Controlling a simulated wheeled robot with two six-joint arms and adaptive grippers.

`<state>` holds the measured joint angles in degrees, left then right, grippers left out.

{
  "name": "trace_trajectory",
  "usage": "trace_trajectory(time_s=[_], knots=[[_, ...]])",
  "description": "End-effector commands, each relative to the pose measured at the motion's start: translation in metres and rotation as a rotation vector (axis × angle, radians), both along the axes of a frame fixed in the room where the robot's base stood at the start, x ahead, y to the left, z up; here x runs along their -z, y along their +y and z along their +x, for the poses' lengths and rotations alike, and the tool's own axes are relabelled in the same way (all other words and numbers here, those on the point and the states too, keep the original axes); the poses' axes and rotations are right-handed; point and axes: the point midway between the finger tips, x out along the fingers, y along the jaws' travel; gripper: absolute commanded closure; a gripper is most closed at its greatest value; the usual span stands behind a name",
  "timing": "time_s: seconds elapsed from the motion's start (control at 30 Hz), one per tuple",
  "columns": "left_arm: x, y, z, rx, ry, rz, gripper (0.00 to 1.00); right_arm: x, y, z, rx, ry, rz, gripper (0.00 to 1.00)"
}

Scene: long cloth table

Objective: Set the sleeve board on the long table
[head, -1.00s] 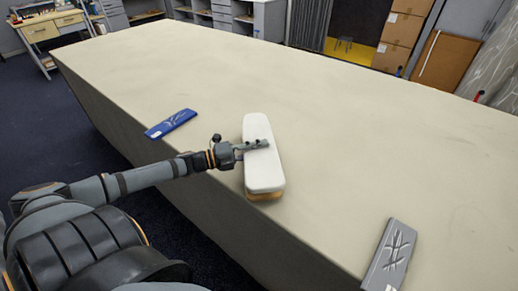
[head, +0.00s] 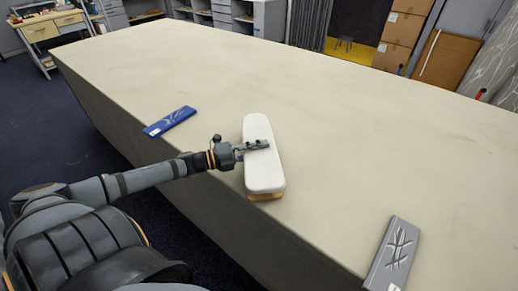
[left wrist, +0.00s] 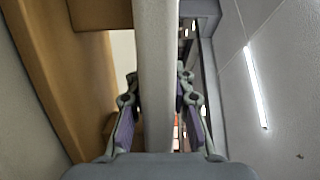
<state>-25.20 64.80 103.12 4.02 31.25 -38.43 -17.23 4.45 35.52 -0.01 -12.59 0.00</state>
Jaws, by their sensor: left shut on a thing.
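The sleeve board (head: 264,170) has a long white padded top with rounded ends and a light wooden base showing at its near end. It lies lengthwise away from me at the near edge of the long table (head: 330,130). Whether its base touches the cloth I cannot tell. My left gripper (head: 256,145) reaches in from the left and is shut on the sleeve board, across its padded top. In the left wrist view the fingers (left wrist: 157,110) stand on either side of the pale padded board (left wrist: 156,60), with brown wood to the left. My right gripper is not in view.
A blue flat package (head: 170,121) lies near the table's edge, left of the board. A grey flat package (head: 394,252) lies at the near right edge. The cloth beyond and between them is clear. Cardboard boxes (head: 400,35) stand behind the table.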

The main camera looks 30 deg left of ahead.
Motion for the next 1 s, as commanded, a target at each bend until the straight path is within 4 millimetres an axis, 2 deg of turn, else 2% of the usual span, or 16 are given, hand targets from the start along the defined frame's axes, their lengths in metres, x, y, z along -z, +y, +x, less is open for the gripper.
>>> trace_trajectory(time_s=[0.13,0.17,0.33,1.0], knots=[[0.0020,-0.0007,0.0002,0.002,-0.003,-0.002,1.00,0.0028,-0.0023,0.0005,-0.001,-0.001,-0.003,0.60],[0.0013,-0.0007,0.0002,0.002,-0.003,-0.002,0.75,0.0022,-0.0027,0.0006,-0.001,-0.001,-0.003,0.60],[0.0014,-0.0005,0.0001,0.001,-0.002,-0.001,0.52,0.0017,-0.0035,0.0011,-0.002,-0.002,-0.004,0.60],[0.0028,0.0001,0.0000,-0.001,0.001,-0.001,0.51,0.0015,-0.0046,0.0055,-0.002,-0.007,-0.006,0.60]])
